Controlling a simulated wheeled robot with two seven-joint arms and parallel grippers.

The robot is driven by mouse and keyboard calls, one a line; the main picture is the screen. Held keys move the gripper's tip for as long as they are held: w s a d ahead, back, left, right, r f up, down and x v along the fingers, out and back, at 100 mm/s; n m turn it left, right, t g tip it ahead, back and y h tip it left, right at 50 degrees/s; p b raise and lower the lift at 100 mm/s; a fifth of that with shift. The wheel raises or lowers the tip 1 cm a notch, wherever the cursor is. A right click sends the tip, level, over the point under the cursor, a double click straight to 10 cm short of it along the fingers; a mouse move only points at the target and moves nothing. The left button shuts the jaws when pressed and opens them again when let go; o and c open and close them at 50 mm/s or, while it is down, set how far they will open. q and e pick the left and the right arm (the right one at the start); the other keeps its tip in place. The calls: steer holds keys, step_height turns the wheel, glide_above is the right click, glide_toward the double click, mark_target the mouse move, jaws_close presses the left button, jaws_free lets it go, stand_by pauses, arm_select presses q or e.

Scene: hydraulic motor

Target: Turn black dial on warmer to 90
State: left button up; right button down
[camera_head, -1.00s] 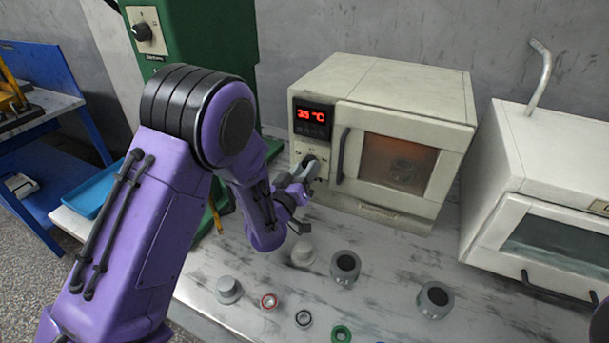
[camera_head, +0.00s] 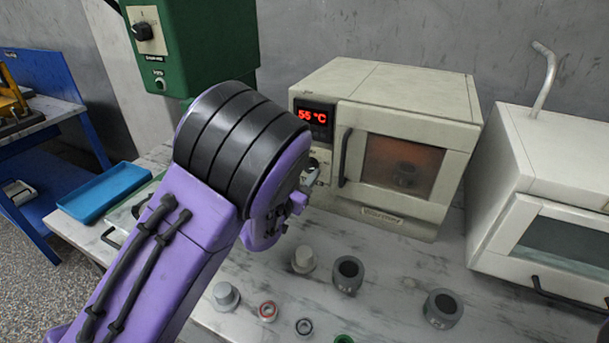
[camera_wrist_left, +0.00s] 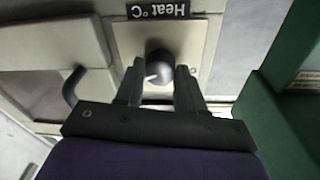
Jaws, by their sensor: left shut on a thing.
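The warmer (camera_head: 420,92) is a cream box with a windowed door, standing at the back of the table. Its red display (camera_head: 312,115) reads 55 °C. The black dial (camera_wrist_left: 159,66) sits on a pale plate under a "Heat °C" label in the left wrist view, with a white pointer mark on it. My left gripper (camera_wrist_left: 159,84) is shut on the dial, one finger on each side. In the head view the left gripper (camera_head: 311,176) is at the warmer's front panel, and my arm partly hides the dial.
A second white oven (camera_head: 545,200) stands at the right. Grey cups and rings, such as the grey ring (camera_head: 348,274), lie on the marble table in front. A green machine (camera_head: 205,50) stands behind my left arm. A blue tray (camera_head: 105,192) is at the left.

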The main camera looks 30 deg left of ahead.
stand_by(0.5)
arm_select(q)
steer(key=o, duration=1)
steer(key=shift+o, duration=0.2)
